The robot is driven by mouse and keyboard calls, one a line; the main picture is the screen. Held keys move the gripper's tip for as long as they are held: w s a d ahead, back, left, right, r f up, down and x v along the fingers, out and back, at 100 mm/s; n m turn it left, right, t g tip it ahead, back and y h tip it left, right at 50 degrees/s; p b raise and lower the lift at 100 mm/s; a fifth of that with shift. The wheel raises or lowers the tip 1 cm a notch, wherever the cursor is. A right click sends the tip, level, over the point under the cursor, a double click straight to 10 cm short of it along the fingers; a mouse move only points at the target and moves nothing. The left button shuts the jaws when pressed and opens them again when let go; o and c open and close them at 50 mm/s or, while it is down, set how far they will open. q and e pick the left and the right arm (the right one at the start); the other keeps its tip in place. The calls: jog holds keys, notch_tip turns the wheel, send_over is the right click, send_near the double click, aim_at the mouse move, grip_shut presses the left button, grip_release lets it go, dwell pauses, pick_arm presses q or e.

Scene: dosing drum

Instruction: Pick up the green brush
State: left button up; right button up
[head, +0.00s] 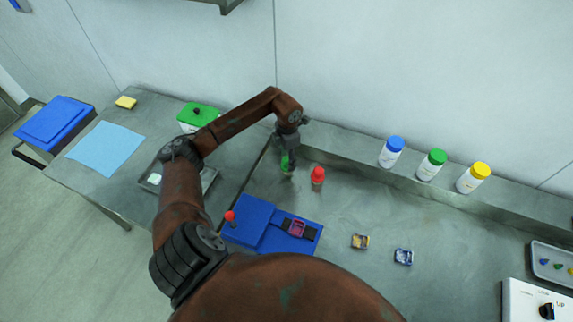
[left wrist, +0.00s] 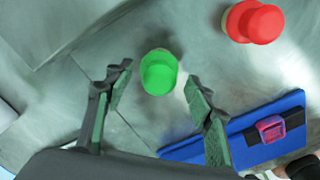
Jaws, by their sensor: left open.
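The green brush (head: 286,168) stands on the grey bench, partly covered by my left gripper in the head view. In the left wrist view the green brush (left wrist: 158,74) shows from above as a round green top. My left gripper (head: 289,154) points down just above it. In the left wrist view the left gripper (left wrist: 155,84) is open, with the green top between and slightly beyond its fingertips. I see no contact, and the exact height gap cannot be told. My right gripper is not in view.
A similar red-topped item (head: 317,177) stands close to the right of the green brush. A blue board (head: 260,222) lies nearer me. Bottles with blue (head: 393,150), green (head: 432,163) and yellow (head: 474,177) caps line the back ledge. The bench's middle right is mostly clear.

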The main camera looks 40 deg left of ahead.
pick_arm(q)
jog(key=shift+f, duration=0.75)
jog(key=shift+c, duration=0.3)
jog(key=c, duration=1)
jog(key=shift+c, duration=1.2)
jog(key=shift+a, duration=0.1)
jog(key=shift+r, duration=0.6)
jog(key=r, duration=0.1)
jog(key=r+b, duration=0.1)
jog(key=shift+s+r, duration=0.3)
jog(key=s+d+r, duration=0.2)
jog(key=s+r, duration=0.2)
jog(key=s, duration=0.2)
jog(key=s+d+r+b, duration=0.1)
jog(key=s+d+r, duration=0.1)
jog(key=s+r, duration=0.3)
jog(key=shift+s+d, duration=0.3)
jog(key=shift+s, duration=0.6)
